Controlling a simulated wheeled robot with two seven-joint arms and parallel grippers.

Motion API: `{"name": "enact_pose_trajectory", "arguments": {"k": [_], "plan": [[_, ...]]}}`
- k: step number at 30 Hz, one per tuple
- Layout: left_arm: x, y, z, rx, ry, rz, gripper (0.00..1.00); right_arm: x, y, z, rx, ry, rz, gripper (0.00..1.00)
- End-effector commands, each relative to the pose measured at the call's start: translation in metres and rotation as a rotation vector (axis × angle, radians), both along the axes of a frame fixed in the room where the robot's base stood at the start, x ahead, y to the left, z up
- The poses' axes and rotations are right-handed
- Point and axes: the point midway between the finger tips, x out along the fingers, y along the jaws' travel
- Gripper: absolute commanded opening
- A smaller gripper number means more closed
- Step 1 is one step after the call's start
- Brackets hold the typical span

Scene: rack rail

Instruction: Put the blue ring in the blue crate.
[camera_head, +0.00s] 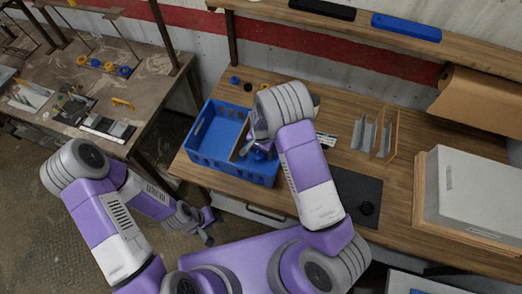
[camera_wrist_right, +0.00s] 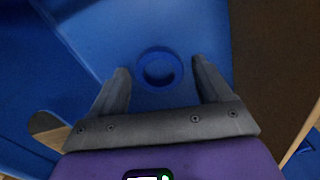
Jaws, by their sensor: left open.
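The blue crate (camera_head: 228,172) stands on the wooden bench at the middle left, and its blue inner surface fills much of the right wrist view (camera_wrist_right: 95,30). The blue ring (camera_wrist_right: 158,68) shows in the right wrist view against the crate's blue inside, beyond and between my fingertips, touching neither finger. My right gripper (camera_wrist_right: 162,75) is open and empty, pointing into the crate. In the head view my right wrist hides part of the crate. My left gripper (camera_head: 208,228) is open and empty, low in front of the bench, away from the crate.
Small blue, black and orange pieces (camera_head: 248,87) lie behind the crate. A metal file holder (camera_head: 372,137), a dark mat (camera_head: 357,193) and a white box (camera_head: 470,195) are to the right. A shelf (camera_head: 360,40) runs above the bench. Another cluttered table (camera_head: 150,72) stands left.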

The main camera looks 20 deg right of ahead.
Motion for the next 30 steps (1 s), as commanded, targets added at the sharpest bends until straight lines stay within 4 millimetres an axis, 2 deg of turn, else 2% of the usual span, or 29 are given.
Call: {"name": "enact_pose_trajectory", "arguments": {"k": [8, 12, 17, 24, 30], "plan": [[0.0, 0.0, 0.001, 0.0, 0.0, 0.0, 0.43, 0.0, 0.0, 0.001, 0.0, 0.0, 0.0, 0.81], [0.0, 0.0, 0.005, 0.0, 0.0, 0.0, 0.43, 0.001, 0.0, 0.008, 0.001, -0.002, 0.0, 0.81], [0.0, 0.0, 0.004, 0.0, 0.0, 0.0, 0.43, 0.002, 0.0, 0.037, 0.001, -0.007, -0.001, 0.81], [0.0, 0.0, 0.006, 0.0, 0.0, 0.0, 0.43, 0.001, 0.0, 0.09, 0.001, -0.006, 0.001, 0.81], [0.0, 0.0, 0.007, 0.0, 0.0, 0.0, 0.43, 0.001, 0.0, 0.117, 0.0, -0.003, -0.001, 0.81]]}}
